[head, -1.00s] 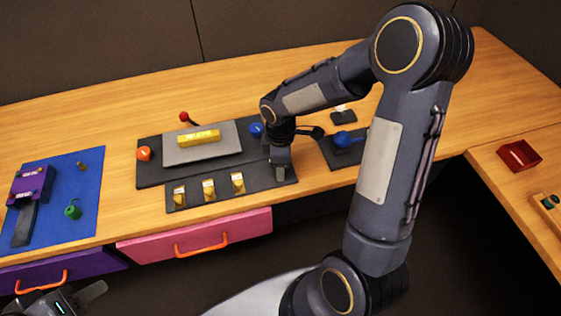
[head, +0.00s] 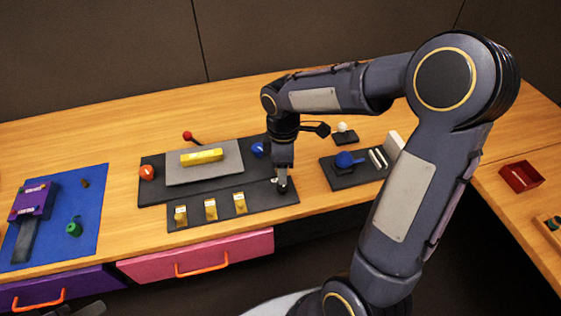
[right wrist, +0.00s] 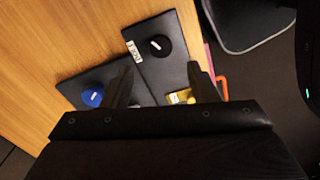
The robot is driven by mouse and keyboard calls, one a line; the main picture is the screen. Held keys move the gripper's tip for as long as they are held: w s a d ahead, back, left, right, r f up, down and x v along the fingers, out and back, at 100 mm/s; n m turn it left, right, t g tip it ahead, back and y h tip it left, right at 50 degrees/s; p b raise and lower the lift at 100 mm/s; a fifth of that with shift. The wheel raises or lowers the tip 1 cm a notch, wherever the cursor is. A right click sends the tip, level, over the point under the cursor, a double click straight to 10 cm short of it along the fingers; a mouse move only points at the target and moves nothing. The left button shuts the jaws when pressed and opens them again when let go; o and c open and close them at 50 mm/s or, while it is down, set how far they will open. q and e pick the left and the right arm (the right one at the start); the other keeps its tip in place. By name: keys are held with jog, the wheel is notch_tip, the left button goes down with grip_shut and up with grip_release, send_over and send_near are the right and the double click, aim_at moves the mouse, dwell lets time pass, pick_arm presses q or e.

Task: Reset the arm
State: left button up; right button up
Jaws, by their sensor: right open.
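My right gripper (head: 283,172) is above the right end of the dark panel (head: 155,190), pointing down. In the right wrist view its two fingers stand apart, with nothing between them at the tips (right wrist: 162,85). A round black trackball (right wrist: 160,46) with a white mark sits on the panel just beyond the fingers, beside a white label (right wrist: 133,52). In the head view the trackball is partly hidden below the gripper. My left gripper (head: 88,309) shows only as a fragment at the bottom left edge; its jaws cannot be made out.
The panel carries an orange knob (head: 146,172), a yellow bar (head: 201,156), a red-tipped lever (head: 188,136), a blue knob (head: 257,149) and gold switches (head: 211,209).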

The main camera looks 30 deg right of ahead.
jog(key=shift+r, duration=0.1)
jog(key=s+a+r+m+t+y, duration=0.2)
jog(key=s+r+m, duration=0.1)
jog(key=s+m, duration=0.4)
jog(key=s+a+r+m+t+y, duration=0.1)
jog(key=s+a+r+m+t, duration=0.1)
jog(key=s+m, duration=0.4)
jog(key=s+r+t, duration=0.1)
jog(key=s+r, duration=0.1)
jog(key=s, duration=0.2)
jog(key=shift+s+r+m+t+y, duration=0.25)
jog(key=shift+s+m+t+y, duration=0.05)
jog(key=shift+m+y, duration=0.1)
